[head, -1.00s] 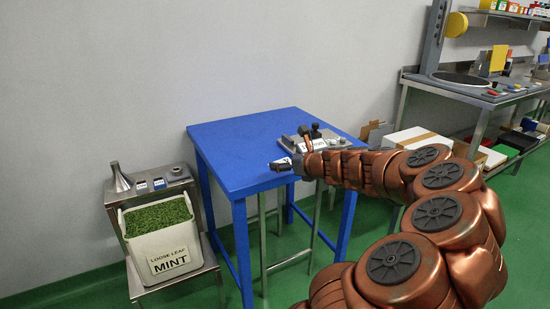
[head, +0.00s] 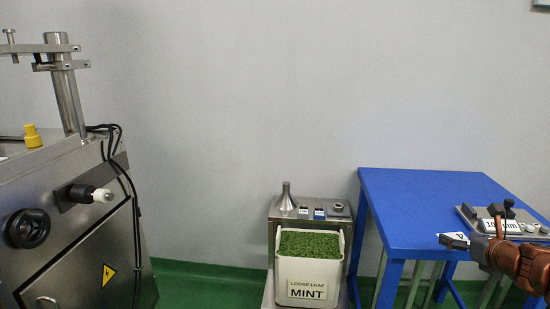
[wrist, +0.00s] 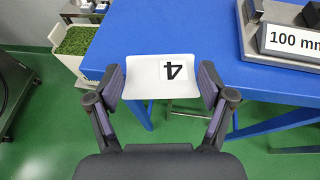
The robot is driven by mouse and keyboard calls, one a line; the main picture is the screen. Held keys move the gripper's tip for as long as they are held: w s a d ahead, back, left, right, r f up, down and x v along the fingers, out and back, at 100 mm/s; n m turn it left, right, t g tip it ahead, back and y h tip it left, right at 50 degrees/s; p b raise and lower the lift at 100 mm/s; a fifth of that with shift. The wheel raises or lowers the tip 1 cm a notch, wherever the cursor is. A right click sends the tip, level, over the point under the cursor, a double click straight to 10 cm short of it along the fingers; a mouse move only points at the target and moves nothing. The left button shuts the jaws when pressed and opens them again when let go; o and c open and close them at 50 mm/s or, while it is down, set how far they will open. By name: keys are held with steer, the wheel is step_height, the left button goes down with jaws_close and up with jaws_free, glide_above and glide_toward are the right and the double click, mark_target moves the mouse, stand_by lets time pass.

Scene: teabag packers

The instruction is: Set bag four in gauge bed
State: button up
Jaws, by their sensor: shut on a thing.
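Bag four is a white bag with a black 4 printed on it. In the wrist view bag four (wrist: 143,80) sits between the two dark fingers of my gripper (wrist: 160,86), just past the front edge of the blue table. My gripper (head: 456,240) is shut on it; in the head view bag four (head: 453,236) shows as a small white patch at the table's front edge. The gauge (head: 497,219) is a grey metal block marked 100 mm, to the right on the table. In the wrist view the gauge (wrist: 292,41) is at the upper right, apart from the bag, and cut off.
The blue table (head: 405,200) is clear on its left and middle. A steel stand (head: 318,213) with a white mint bin (head: 306,272), a funnel and small items is left of it. A steel machine (head: 65,220) stands at the far left.

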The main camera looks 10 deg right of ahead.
steer(key=shift+n+y, duration=0.6)
steer(key=shift+y, duration=0.2)
steer(key=w+a, duration=0.8)
steer(key=shift+a, duration=0.1)
steer(key=w+a+f+n+y, duration=0.1)
steer(key=w+a+n+y, duration=0.35)
steer(key=a, duration=1.15)
steer(key=w+a+y, duration=0.1)
steer(key=w+a, duration=0.6)
steer(key=a, duration=1)
step_height(320, 180, up, 20)
steer(key=m+h+p, duration=0.7)
steer(key=h+p, duration=0.1)
steer(key=p, duration=1.1)
steer(key=shift+s+d+g+h+p, duration=0.15)
steer(key=shift+d+g+h+p, duration=0.15)
steer(key=shift+h+p, duration=0.1)
